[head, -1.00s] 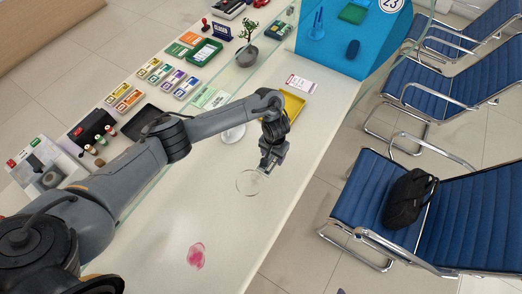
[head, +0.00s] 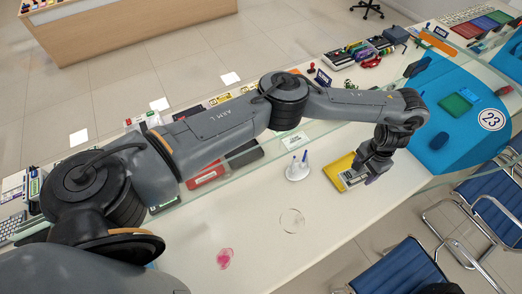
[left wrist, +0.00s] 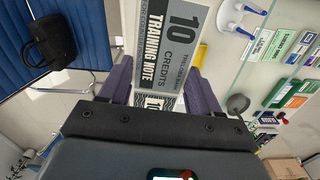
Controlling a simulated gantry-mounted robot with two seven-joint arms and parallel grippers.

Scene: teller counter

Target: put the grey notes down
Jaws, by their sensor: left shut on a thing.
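The grey notes (left wrist: 168,35), printed "10 CREDITS TRAINING NOTE", are between the two purple fingers of my left gripper (left wrist: 160,88) in the left wrist view. In the head view my left gripper (head: 362,178) is at the yellow tray (head: 335,167), over its right part, and is shut on the grey notes (head: 350,178). My right gripper is not in view.
A white pen stand (head: 297,170) is left of the tray. The blue panel marked 23 (head: 455,115) is to the right. The counter's front stretch is mostly clear.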

